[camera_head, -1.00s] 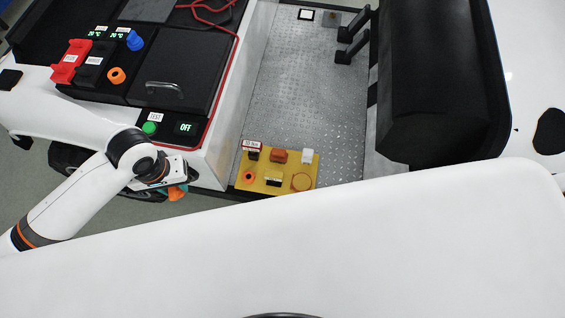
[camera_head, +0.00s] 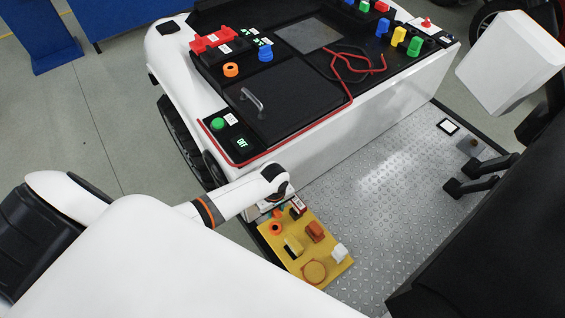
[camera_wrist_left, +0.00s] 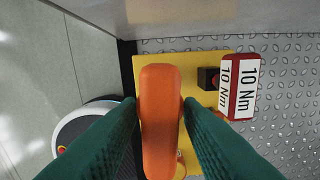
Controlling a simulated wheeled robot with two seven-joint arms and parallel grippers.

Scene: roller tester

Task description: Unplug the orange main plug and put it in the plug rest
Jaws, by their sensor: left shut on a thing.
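An orange, rounded, elongated plug (camera_wrist_left: 160,130) is held between the dark green fingers of my left gripper (camera_wrist_left: 160,108) in the left wrist view. It appears to be above the yellow board (camera_wrist_left: 205,55). In the head view my left gripper (camera_head: 280,208) is at the board's upper left corner, below the console, mostly hidden by my arm. The yellow board (camera_head: 335,268) bears an orange ring (camera_head: 276,228), a yellow-and-black block (camera_head: 293,246), an orange-brown block (camera_head: 315,231), a white block (camera_head: 339,252) and an outlined circle (camera_head: 314,271). I cannot tell which is the plug rest. My right gripper is not in view.
The console (camera_head: 275,112) rises behind the board, with a handle (camera_head: 252,100), a green button (camera_head: 217,124) and an orange ring knob (camera_head: 231,70). The metal floor (camera_head: 400,195) right of the board is mostly clear.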

